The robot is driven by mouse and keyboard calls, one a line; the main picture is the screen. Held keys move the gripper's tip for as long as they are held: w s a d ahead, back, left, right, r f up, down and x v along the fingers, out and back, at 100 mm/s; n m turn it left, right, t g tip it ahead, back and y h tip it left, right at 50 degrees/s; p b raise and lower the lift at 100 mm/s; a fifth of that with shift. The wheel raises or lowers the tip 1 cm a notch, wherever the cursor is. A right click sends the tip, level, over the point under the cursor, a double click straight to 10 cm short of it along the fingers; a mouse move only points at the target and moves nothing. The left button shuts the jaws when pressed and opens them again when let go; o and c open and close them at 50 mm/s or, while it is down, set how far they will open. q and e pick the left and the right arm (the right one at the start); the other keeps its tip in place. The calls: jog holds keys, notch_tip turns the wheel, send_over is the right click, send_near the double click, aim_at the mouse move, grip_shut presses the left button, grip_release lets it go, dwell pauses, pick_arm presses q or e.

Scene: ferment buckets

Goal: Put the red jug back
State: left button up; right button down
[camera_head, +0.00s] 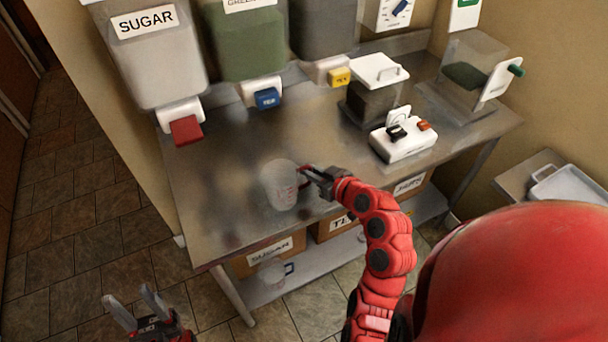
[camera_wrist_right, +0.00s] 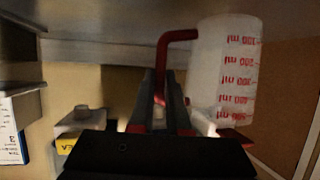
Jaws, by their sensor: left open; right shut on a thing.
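The red jug (camera_head: 281,186) is a clear measuring jug with a red handle and red markings. It appears upright at the front part of the metal table (camera_head: 235,215); I cannot tell whether its base touches the top. My right gripper (camera_head: 308,174) is shut on its red handle. In the right wrist view the jug (camera_wrist_right: 222,75) shows at the right, with the gripper fingers (camera_wrist_right: 160,90) closed around the handle. My left gripper (camera_head: 133,308) is open and empty, low at the bottom left, away from the table.
A blue-handled jug (camera_head: 271,272) stands on the lower shelf (camera_head: 330,258), beside labelled boxes (camera_head: 272,256). Dispensers, including one marked SUGAR (camera_head: 150,60), line the back above the table. A white device (camera_head: 403,138) sits on the right part. The table's left front is clear.

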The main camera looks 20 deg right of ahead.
jog(key=shift+w+a+f+p, duration=0.3)
jog(key=shift+w+f+p, duration=0.1)
jog(key=shift+f+p, duration=0.2)
jog(key=shift+w+a+f+p, duration=0.25)
jog(key=shift+w+f+p, duration=0.15)
jog(key=shift+f, duration=0.85)
jog(key=shift+f, duration=0.15)
jog(key=c, duration=0.9)
grip_release()
jog(key=shift+s+d+r, duration=0.1)
jog(key=shift+r, duration=0.1)
